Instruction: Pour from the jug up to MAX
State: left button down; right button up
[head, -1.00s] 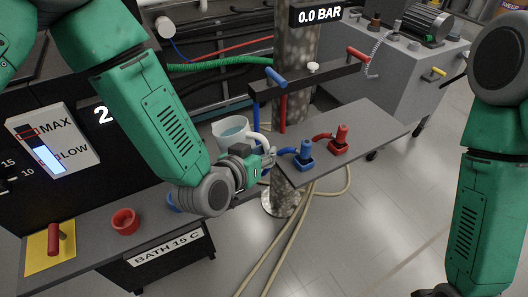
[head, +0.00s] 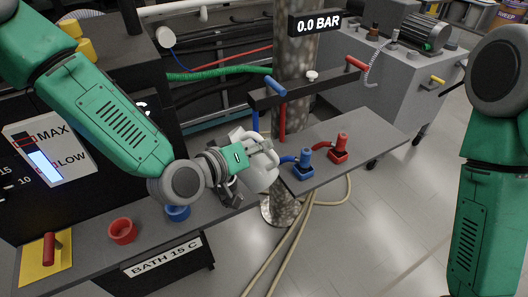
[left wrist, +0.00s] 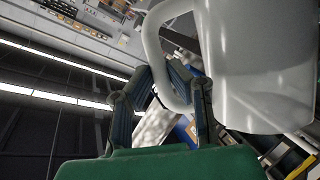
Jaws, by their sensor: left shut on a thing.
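My left gripper (head: 262,160) is shut on the handle of the white jug (head: 262,180), over the dark bench. The jug is tilted, and its mouth and any water in it are hidden from the head view. In the left wrist view the fingers (left wrist: 160,95) are at the handle loop, and the jug's pale body (left wrist: 255,70) fills the upper right. A blue round filler cup (head: 177,212) is on the bench left of the jug. The MAX/LOW gauge (head: 72,143) shows a bright column topping out below the red MAX mark. My right gripper is out of view.
A red round cup (head: 123,231) and a yellow plate (head: 35,272) with a red handle (head: 49,248) are on the bench at left. Blue (head: 303,165) and red (head: 339,149) valves stand at right, near the pillar (head: 302,75).

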aim_at(246, 141)
pick_arm(q)
jog(key=shift+w+a+r+n+h+b, duration=0.1)
jog(key=shift+w+a+n+h+b, duration=0.1)
jog(key=shift+a+n+h+b, duration=0.3)
jog(key=shift+w+a+r+n+h+b, duration=0.1)
jog(key=shift+w+a+n+h+b, duration=0.1)
jog(key=shift+a+n+b, duration=0.35)
jog(key=shift+w+a+f+n+h+b, duration=0.25)
jog(key=shift+a+n+b, duration=0.3)
jog(key=shift+b, duration=0.6)
jog(key=shift+w+a+f+n+h+b, duration=0.2)
jog(key=shift+a+n+h+b, duration=0.15)
jog(key=shift+n+b, duration=0.55)
jog(key=shift+r+m, duration=0.1)
jog(key=shift+m, duration=0.2)
jog(key=shift+s+r, duration=0.1)
jog(key=shift+s+d+r+p, duration=0.15)
jog(key=shift+d+p, duration=0.15)
jog(key=shift+p, duration=0.15)
jog(key=shift+d+m+y, duration=0.15)
jog(key=shift+m+y, duration=0.15)
jog(key=shift+m, duration=0.1)
